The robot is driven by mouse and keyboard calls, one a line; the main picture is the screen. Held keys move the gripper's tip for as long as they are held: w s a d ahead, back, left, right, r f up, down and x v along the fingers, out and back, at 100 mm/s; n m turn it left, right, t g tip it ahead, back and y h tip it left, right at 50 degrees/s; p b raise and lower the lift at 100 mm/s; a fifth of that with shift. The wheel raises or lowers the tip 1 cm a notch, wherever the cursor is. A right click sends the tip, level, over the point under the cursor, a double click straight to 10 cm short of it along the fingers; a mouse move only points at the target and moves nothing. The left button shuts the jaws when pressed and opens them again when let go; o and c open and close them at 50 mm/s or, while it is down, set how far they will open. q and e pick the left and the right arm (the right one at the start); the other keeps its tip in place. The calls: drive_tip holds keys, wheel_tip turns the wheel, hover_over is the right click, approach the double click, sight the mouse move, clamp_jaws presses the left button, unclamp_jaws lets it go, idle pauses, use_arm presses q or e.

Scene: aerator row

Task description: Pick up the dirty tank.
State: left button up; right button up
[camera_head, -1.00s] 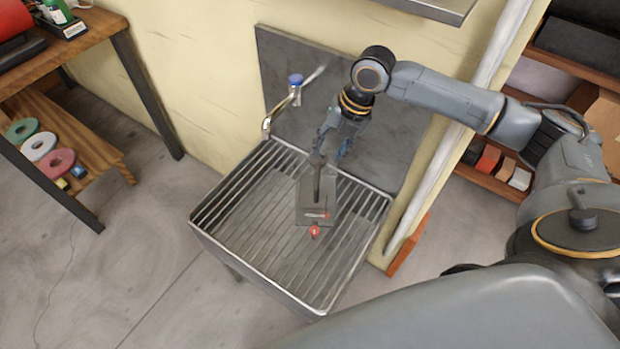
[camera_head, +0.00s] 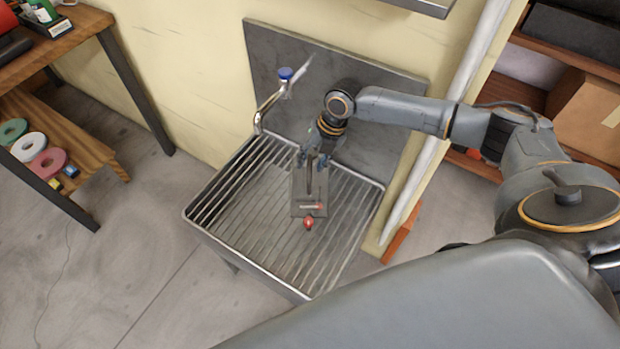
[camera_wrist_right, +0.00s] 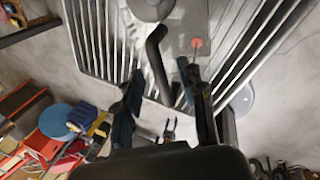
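The dirty tank (camera_head: 301,198), a grey, flat-looking body with a dark upright handle and a red-tipped part at its front, rests on the slatted metal sink (camera_head: 255,215). In the right wrist view its grey body (camera_wrist_right: 188,28) and bent dark handle (camera_wrist_right: 157,62) show beyond the fingers. My right gripper (camera_head: 312,160) is open, above the back end of the tank, with its fingers apart on either side of the handle's line. In the right wrist view the gripper (camera_wrist_right: 168,100) has nothing clamped between its fingers. Whether a finger touches the handle is unclear. My left gripper is not in view.
A tap with a blue top (camera_head: 285,76) stands at the sink's back left, before a grey backsplash (camera_head: 385,95). A small red knob (camera_head: 308,224) sits just in front of the tank. A wooden bench (camera_head: 85,25) is at left; shelves (camera_head: 530,95) are at right.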

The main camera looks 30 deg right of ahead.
drive_tip(key=shift+x, duration=1.1)
clamp_jaws()
